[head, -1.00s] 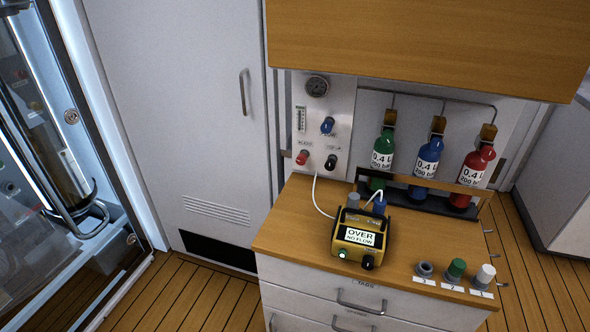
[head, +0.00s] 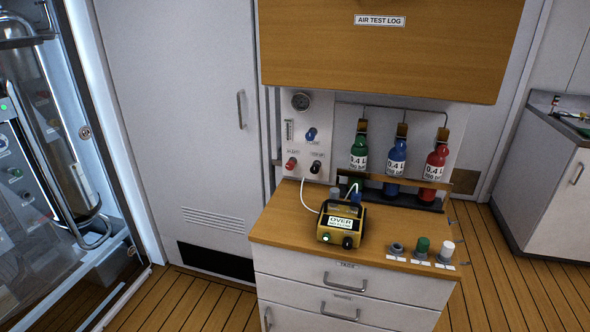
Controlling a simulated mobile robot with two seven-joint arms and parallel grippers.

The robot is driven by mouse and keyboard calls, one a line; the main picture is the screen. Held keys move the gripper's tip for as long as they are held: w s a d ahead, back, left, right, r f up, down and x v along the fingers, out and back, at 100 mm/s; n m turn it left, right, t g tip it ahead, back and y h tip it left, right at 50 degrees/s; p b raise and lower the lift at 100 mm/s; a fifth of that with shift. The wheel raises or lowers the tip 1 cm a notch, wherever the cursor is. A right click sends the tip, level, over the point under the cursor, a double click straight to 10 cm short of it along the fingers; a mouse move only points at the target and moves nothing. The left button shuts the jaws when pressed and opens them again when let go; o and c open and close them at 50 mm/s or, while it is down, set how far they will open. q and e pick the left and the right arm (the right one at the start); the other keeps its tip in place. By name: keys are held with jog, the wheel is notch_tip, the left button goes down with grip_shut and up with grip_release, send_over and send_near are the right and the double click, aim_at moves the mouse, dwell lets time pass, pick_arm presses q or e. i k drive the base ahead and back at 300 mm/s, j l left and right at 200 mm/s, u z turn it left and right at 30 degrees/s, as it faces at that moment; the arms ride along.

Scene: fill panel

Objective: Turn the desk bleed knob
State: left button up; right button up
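A yellow box-shaped device (head: 341,224) stands on the wooden desk top (head: 275,228), with a sign reading OVER. Its front carries a black knob (head: 347,242) and a green one (head: 325,238). A white hose runs from it to the wall panel (head: 293,120). The panel bears a blue knob (head: 311,134), a red knob (head: 291,163) and a black knob (head: 315,167), plus a round gauge (head: 302,101). The small panel labels are too blurred to read surely, so I cannot tell which knob is the bleed knob. Neither gripper is in view.
Green (head: 359,153), blue (head: 396,160) and red (head: 436,163) bottles stand in a rack behind the desk. Three small caps (head: 422,248) sit at the desk's front right. A wooden cabinet (head: 385,55) overhangs the panel. A glass-fronted unit (head: 45,190) is at left; a counter (head: 550,175) is at right.

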aim_at(290, 165)
jog(key=k+z, duration=0.1)
jog(key=z, duration=1.45)
jog(key=j+z, duration=0.15)
jog(key=z, duration=0.6)
jog(key=k+j, duration=0.15)
jog(key=j, duration=0.35)
jog(key=k+j, duration=0.1)
jog(key=j, duration=0.35)
jog(key=k+j, duration=0.15)
jog(key=j, duration=0.35)
jog(key=k+j, duration=0.15)
jog(key=j, duration=0.35)
jog(key=k+j, duration=0.1)
jog(key=j, duration=0.35)
jog(key=k+j, duration=0.15)
jog(key=j, duration=0.35)
jog(key=k+j, duration=0.15)
jog(key=j, duration=0.35)
jog(key=k+j, duration=0.1)
jog(key=j, duration=0.35)
